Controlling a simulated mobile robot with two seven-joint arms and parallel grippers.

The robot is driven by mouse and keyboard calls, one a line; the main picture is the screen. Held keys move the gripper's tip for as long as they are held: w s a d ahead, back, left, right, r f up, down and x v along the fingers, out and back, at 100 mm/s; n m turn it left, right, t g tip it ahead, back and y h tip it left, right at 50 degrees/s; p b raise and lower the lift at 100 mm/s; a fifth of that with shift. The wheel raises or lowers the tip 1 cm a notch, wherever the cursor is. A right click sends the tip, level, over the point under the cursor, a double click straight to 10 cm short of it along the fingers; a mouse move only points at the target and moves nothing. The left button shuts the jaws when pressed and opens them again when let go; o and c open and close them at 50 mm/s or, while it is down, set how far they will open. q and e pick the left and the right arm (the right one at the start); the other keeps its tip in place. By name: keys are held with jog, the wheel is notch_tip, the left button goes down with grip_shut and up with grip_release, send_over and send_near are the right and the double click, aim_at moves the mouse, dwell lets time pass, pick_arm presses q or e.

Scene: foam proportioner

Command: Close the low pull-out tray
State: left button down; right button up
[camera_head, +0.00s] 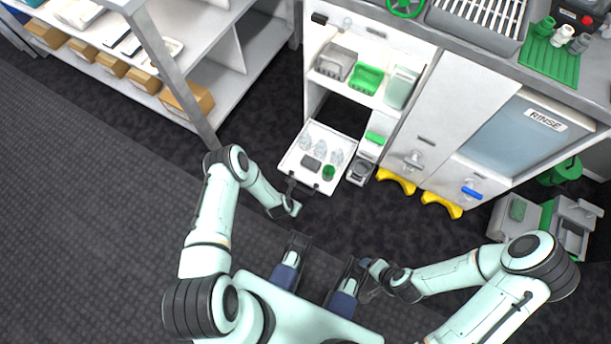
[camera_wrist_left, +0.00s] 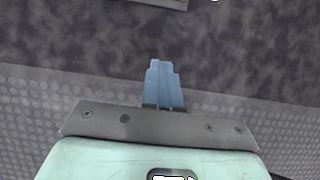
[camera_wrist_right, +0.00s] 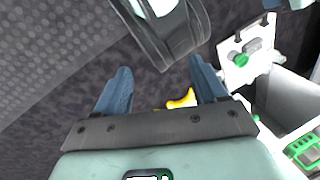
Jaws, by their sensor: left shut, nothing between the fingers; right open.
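The low pull-out tray (camera_head: 296,158) is white and sticks well out of the bottom of the white cabinet, over the dark floor. It bears clear vessels, a dark block and a green cup (camera_head: 328,172). My left gripper (camera_wrist_left: 165,85) is shut and empty; its hand (camera_head: 290,207) is just in front of the tray's near edge. Whether it touches the tray cannot be told. My right gripper (camera_wrist_right: 160,90) is open and empty, low near my base, away from the tray. The tray also shows at the upper right of the right wrist view (camera_wrist_right: 235,73).
A narrow grey bin (camera_head: 361,172) stands right beside the tray. Yellow floor pieces (camera_head: 395,181) lie by the cabinet (camera_head: 428,120). A metal shelf (camera_head: 200,125) with boxes stands at the left. The floor left of the tray is clear.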

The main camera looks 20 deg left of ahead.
jog(key=w+d+f+t+h+b, duration=0.1)
jog(key=w+d+f+t+b, duration=0.15)
jog(key=w+f+b, duration=0.2)
pick_arm(q)
jog(key=w+f+b, duration=0.1)
jog(key=w+f, duration=0.6)
jog(key=f, duration=0.2)
jog(key=shift+w+d, duration=0.35)
pick_arm(e)
jog(key=s+f+g, duration=0.1)
jog(key=s+d+f+g, duration=0.1)
jog(key=f, duration=0.1)
jog(key=shift+s+d+f+m, duration=0.15)
jog(key=shift+s+f+m, duration=0.05)
jog(key=shift+f+m, duration=0.1)
jog(key=shift+w+r, duration=0.1)
jog(key=shift+w, duration=0.05)
